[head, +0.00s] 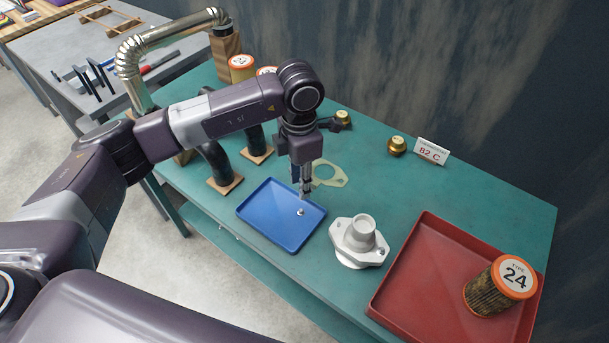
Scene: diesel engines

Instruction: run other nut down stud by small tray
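My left gripper (306,194) points straight down over the blue small tray (283,228). Its fingers look close together, but their gap is too small to make out. A small, shiny nut-like piece (300,211) shows just below the fingertips, in or over the tray; I cannot tell whether the fingers touch it. A pale grey housing (358,238) with a round neck and a flange stands right of the tray. Studs at its flange are too small to make out clearly. My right gripper is not in view.
A red tray (415,275) at the right holds a filter marked 24 (500,286). A gasket (328,174) lies behind the blue tray. A brass thermostat (397,146) stands by an 82 C card (431,151). Black hoses (217,163) and orange-topped filters (241,68) stand at the back left.

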